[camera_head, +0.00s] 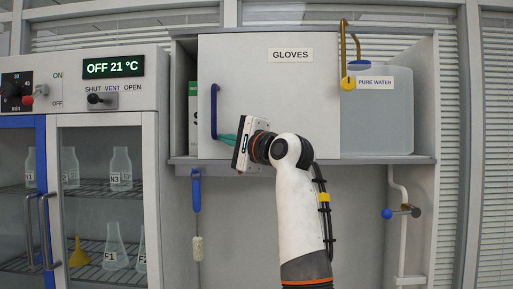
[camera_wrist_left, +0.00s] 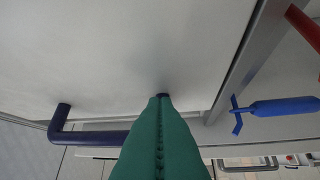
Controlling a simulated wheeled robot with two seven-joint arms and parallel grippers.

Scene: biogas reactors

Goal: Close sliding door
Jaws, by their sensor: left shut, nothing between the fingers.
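The white sliding door (camera_head: 265,85) with a GLOVES label hangs on the wall cupboard. Its dark blue bar handle (camera_head: 214,112) is upright near the door's left edge. A narrow gap at the left of the door shows a green and white box (camera_head: 193,115). My left gripper (camera_head: 224,138) is shut and empty, its teal fingers at the lower end of the handle. In the left wrist view the fingers (camera_wrist_left: 159,100) cover part of the handle (camera_wrist_left: 90,138); whether they touch it I cannot tell. My right gripper is out of view.
A glass-fronted cabinet (camera_head: 108,140) stands at left. A blue-handled brush (camera_head: 197,195) hangs below the cupboard shelf (camera_head: 400,159).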

